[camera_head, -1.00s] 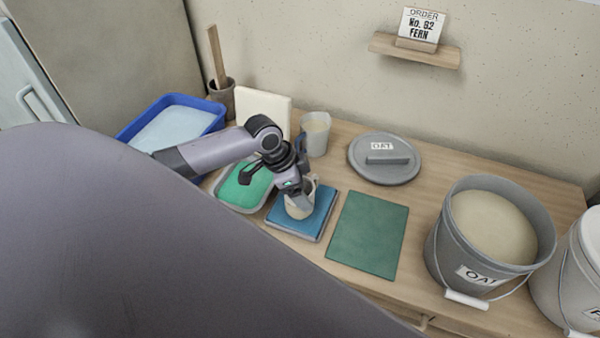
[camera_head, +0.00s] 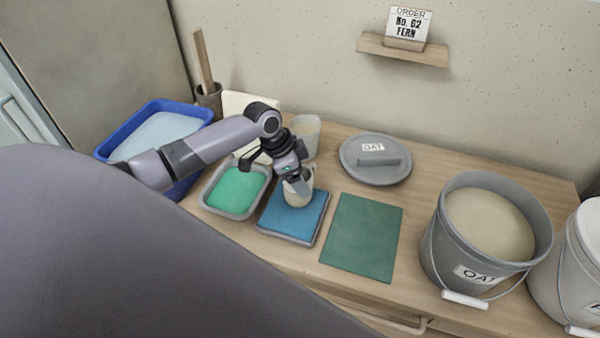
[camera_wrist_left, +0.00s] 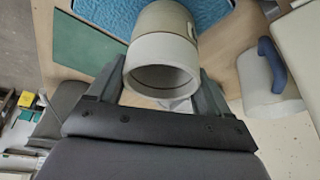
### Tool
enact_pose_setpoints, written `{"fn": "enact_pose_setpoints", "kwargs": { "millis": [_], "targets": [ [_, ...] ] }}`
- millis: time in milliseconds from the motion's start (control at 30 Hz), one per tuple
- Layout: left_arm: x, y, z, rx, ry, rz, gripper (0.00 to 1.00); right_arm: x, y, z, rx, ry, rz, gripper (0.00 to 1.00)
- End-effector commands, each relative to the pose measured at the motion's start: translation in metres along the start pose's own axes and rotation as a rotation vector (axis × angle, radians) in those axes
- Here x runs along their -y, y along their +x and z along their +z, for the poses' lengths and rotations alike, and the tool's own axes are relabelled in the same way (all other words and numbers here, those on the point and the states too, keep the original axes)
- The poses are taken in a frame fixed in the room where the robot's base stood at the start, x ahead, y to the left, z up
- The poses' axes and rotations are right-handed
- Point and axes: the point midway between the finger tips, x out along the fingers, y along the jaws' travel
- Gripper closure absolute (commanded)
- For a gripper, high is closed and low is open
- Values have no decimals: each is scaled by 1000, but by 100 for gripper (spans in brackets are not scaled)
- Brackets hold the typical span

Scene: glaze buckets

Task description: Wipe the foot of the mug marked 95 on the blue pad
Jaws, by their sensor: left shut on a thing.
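A pale cream mug (camera_head: 298,193) is held at the back part of the blue pad (camera_head: 292,217). My left gripper (camera_head: 296,182) is shut on the mug from above. In the left wrist view the mug (camera_wrist_left: 165,55) sits between the two fingers with its open rim towards the camera, and the blue pad (camera_wrist_left: 200,10) is beyond it. I cannot tell whether its foot touches the pad. No number on the mug is readable, and its foot is hidden. My right gripper is not in view.
A grey tray with a green sponge (camera_head: 236,191) is left of the pad, and a dark green mat (camera_head: 362,237) is right. A pale cup (camera_head: 305,136) stands behind. The OAT lid (camera_head: 376,160) and open OAT bucket (camera_head: 487,230) are farther right; a blue basin (camera_head: 160,135) is left.

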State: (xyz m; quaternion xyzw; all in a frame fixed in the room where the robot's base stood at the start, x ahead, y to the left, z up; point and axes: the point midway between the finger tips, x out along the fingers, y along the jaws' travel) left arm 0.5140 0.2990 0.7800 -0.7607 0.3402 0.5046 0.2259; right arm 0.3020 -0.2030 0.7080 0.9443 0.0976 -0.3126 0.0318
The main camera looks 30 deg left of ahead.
Motion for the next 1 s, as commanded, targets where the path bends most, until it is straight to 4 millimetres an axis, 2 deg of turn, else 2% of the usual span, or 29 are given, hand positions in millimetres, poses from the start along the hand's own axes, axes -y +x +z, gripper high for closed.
{"fn": "enact_pose_setpoints", "kwargs": {
  "millis": [33, 500, 800, 1000],
  "targets": [
    [-5, -5, 1, 3, -1, 3, 63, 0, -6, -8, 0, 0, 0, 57],
    [-36, -14, 16, 0, 0, 2, 63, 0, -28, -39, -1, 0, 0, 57],
    [-53, -14, 25, -1, 0, 0, 63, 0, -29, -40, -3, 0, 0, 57],
    [-55, -14, 26, -2, 0, 0, 63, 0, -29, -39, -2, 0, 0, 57]
  ]
}}
